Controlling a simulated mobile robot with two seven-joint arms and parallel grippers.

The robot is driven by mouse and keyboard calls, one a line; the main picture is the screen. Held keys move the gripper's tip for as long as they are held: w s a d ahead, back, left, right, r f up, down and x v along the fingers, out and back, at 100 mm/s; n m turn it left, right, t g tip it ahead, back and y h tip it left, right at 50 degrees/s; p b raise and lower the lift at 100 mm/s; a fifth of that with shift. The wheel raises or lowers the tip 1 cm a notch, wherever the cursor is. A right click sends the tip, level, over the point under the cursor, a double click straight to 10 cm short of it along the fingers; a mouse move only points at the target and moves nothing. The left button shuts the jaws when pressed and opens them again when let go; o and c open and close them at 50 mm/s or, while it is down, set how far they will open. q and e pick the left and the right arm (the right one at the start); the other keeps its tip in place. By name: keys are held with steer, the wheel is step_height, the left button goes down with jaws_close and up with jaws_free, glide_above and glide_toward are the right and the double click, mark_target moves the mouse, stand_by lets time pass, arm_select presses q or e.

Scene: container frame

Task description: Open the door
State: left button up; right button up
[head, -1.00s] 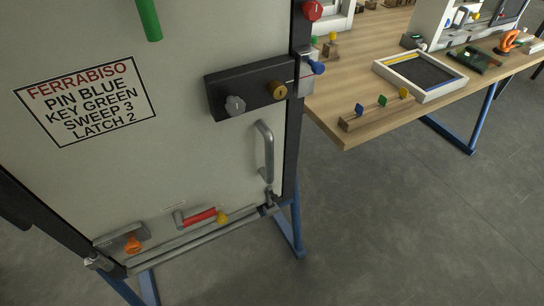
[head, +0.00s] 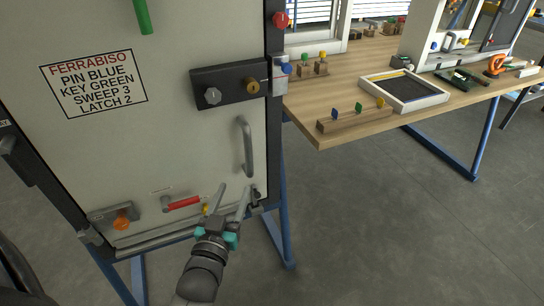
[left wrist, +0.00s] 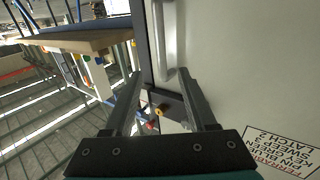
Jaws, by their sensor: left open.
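The grey door (head: 170,140) stands at the left in the head view, shut as far as I can see. Its vertical bar handle (head: 248,150) is near the right edge; in the left wrist view the handle (left wrist: 170,40) shows beyond the fingers. Above it is a black lock plate (head: 232,87) with a grey knob (head: 212,96) and a brass cylinder (head: 252,85). A blue pin (head: 287,69) sits at the frame. A red lever (head: 182,203) and an orange knob (head: 122,223) are low on the door. My left gripper (head: 235,187) is open and empty, below the handle.
A sign (head: 95,84) reads pin blue, key green, sweep 3, latch 2. A wooden table (head: 330,95) at the right holds a key rack (head: 350,122) with blue, green and yellow keys, and a framed tray (head: 404,92). The floor before the table is clear.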

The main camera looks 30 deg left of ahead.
mark_target(247, 154)
arm_select(q)
steer(key=b+x, duration=0.4)
steer(key=x, duration=0.8)
steer(key=shift+w+a+f, duration=0.1)
steer(key=shift+w+a, duration=0.05)
steer(key=shift+w, duration=0.15)
steer(key=shift+b+x, duration=0.4)
steer(key=shift+x, duration=0.9)
arm_select(e)
steer(key=w+a+r, duration=0.5)
steer(key=w+r, duration=0.1)
steer(key=r, duration=0.1)
steer(key=shift+r+y, duration=0.2)
steer(key=shift+y, duration=0.1)
arm_select(q)
steer(key=shift+c, duration=0.3)
jaws_close()
arm_select(e)
steer(key=shift+s, duration=0.1)
